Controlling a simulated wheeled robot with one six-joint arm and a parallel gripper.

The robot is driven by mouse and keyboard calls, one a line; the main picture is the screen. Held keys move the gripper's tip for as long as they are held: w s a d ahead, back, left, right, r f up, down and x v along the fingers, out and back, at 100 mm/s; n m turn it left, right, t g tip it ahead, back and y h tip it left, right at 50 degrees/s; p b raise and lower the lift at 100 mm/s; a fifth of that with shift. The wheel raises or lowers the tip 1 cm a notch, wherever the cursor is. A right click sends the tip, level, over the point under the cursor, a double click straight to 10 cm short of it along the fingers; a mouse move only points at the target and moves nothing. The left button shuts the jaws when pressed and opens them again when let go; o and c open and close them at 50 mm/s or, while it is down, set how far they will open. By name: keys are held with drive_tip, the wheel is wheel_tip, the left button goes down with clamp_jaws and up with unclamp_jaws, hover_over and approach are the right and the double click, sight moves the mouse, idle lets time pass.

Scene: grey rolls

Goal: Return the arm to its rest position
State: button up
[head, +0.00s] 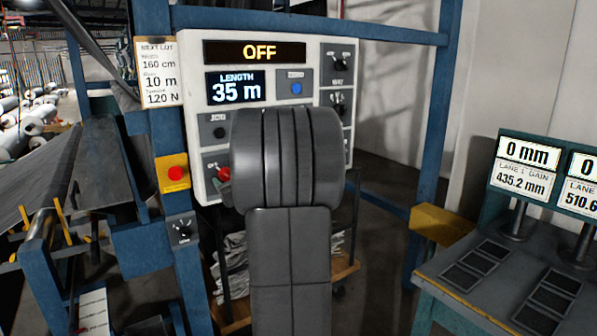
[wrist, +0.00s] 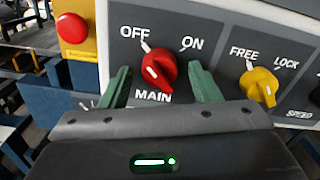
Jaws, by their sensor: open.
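In the wrist view my gripper (wrist: 161,82) is open, its two green fingers on either side of the red MAIN knob (wrist: 159,70). A gap shows between the knob and each finger. The knob's white mark points up left to OFF. In the head view my dark grey arm (head: 287,160) stands in front of the control panel (head: 193,95) and hides its lower middle and most of my gripper. A bit of the red knob (head: 224,174) shows at the arm's left edge. The panel's top display (head: 260,52) reads OFF, and the LENGTH display (head: 236,88) reads 35 m.
A yellow FREE/LOCK knob (wrist: 259,86) sits right of my fingers. A red button on a yellow box (head: 176,173) is on the blue post at left. A table with lane displays (head: 524,167) stands at right. Rollers and dark sheet (head: 70,170) are at left.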

drive_tip(key=shift+r+m+p, duration=0.1)
drive_tip(key=shift+m+p, duration=1.1)
drive_tip(key=shift+p, duration=0.3)
drive_tip(key=shift+s+d, duration=0.1)
